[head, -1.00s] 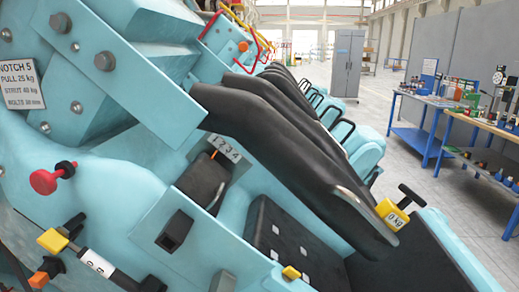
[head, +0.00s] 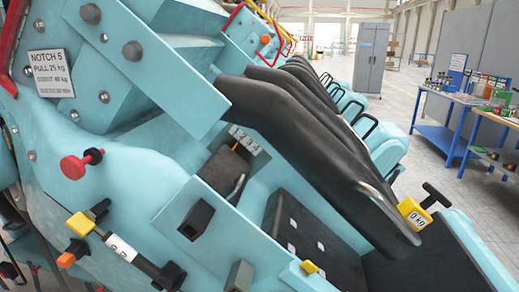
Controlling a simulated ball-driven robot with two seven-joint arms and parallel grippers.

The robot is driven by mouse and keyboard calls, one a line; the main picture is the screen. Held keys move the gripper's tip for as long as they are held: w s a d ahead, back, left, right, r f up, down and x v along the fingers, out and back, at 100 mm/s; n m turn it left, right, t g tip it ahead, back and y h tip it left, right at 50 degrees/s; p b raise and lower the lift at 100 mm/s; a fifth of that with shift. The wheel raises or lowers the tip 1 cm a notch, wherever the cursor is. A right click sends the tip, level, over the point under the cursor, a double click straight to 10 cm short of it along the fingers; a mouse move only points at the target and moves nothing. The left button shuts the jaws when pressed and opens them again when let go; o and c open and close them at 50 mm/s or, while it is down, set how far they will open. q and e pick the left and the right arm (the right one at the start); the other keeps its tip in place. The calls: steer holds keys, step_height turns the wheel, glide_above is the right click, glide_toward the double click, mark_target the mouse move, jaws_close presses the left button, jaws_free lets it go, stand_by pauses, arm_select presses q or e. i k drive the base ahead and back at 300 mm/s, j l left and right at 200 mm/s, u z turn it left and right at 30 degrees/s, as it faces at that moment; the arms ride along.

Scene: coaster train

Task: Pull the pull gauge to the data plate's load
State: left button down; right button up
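The yellow pull gauge (head: 414,214) sits at the lower end of the black lap bar (head: 330,150), at the right. Its display reads 0 kg, and a black T-handle (head: 434,196) sticks up from it. The white data plate (head: 51,73) is on the turquoise car at the upper left. It reads NOTCH 5 and PULL 25 kg; its lower lines are blurred, one looking like a STRUT value in kg. Neither of my grippers is in view.
A red knob (head: 74,166) and a strut with a yellow clamp (head: 80,225) stick out at the left. A notch scale (head: 243,140) is beside the seat. Blue workbenches (head: 445,97) and a grey cabinet (head: 370,58) stand behind, with open floor between.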

mark_target(416, 213)
steer(key=k+j, duration=0.1)
steer(key=j, duration=0.3)
steer(key=z, duration=1.35)
